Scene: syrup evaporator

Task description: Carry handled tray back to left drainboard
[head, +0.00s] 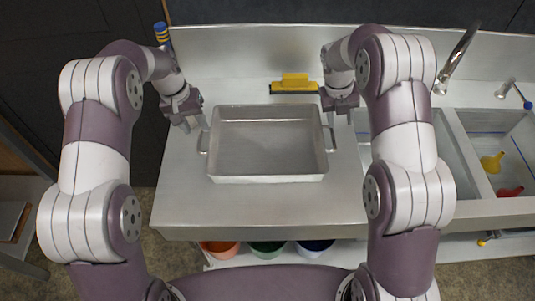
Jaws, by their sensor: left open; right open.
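The handled tray (268,180) is a grey metal rectangular pan with a loop handle on each short side. It sits flat and looks empty on the left drainboard (185,205) of the steel sink unit. My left gripper (196,125) is open beside the tray's left handle (203,142), a little behind it. My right gripper (340,114) is open near the tray's right handle (330,138), just behind it. Whether either gripper touches a handle cannot be told from this view.
A yellow brush or squeegee (295,83) lies behind the tray. Sink basins with a faucet (458,55) are at the right, holding a yellow item (492,162) and a red item (509,191). Coloured buckets (268,249) stand under the counter. The drainboard's front strip is clear.

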